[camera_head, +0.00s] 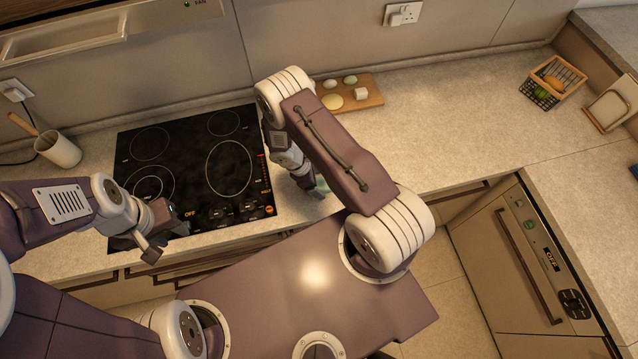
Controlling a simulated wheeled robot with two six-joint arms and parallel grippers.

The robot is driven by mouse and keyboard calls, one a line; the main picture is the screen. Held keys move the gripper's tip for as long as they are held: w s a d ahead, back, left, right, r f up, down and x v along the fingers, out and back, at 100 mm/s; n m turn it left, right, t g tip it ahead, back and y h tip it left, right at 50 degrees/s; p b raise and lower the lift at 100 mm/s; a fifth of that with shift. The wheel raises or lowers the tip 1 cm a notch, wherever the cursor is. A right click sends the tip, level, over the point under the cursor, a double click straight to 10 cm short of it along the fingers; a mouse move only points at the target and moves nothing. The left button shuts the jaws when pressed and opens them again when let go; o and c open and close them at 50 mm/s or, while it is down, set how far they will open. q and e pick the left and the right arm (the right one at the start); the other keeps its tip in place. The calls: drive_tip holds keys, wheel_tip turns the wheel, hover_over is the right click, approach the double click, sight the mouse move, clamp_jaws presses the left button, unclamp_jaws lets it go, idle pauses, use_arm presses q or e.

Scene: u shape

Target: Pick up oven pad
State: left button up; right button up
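My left gripper (164,241) is over the front left part of the black cooktop (190,165). Its two fingers are apart and I see nothing between them. My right gripper (308,186) is low over the counter, just right of the cooktop, and is mostly hidden behind my own arm. A small pale green patch (321,186) shows beside its tip. It may be part of the oven pad, but too little shows to tell, nor whether the gripper holds it. No other oven pad is clearly visible.
A cutting board (365,101) with food stands by the back wall. A utensil cup (58,149) is left of the cooktop. A wooden basket (557,78) and a holder (607,106) stand at the far right. The counter (455,115) between is clear. An oven (520,265) is below.

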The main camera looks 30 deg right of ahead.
drive_tip(key=c, duration=1.4)
drive_tip(key=shift+a, duration=0.1)
drive_tip(key=shift+r, duration=0.1)
